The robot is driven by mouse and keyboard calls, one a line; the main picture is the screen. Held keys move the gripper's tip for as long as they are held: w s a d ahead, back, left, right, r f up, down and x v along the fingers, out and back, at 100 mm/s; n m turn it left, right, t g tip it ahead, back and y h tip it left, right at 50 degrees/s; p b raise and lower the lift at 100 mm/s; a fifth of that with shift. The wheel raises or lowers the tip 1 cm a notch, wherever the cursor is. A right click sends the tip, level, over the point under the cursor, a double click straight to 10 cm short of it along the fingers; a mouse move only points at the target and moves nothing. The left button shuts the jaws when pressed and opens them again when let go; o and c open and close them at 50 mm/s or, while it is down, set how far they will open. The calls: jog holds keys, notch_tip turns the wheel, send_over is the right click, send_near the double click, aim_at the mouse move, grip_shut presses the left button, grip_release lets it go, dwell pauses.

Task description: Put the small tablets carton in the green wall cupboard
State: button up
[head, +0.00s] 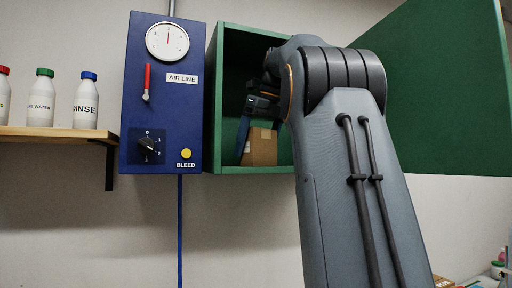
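The green wall cupboard (214,102) hangs on the wall with its door (450,95) swung wide open to the right. A small brown carton (264,149) is inside it, low down by the cupboard floor; whether it rests there I cannot tell. No label on it is readable. My gripper (245,136) reaches into the cupboard. One dark blue finger shows at the carton's left side, and the other finger is not clearly visible. Whether the fingers grip the carton cannot be made out. My arm hides the cupboard's right side.
A blue air-line panel (136,95) with a gauge, red lever and knob is mounted just left of the cupboard. A wooden shelf (60,134) with several white bottles is farther left. Small items (497,268) stand at the lower right.

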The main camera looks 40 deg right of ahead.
jog(key=shift+o, duration=0.5)
jog(key=shift+s+r, duration=0.2)
jog(key=shift+r, duration=0.5)
jog(key=s+d+b, duration=0.1)
jog(key=s+b, duration=0.4)
jog(key=s, duration=0.7)
jog(key=shift+d, duration=0.35)
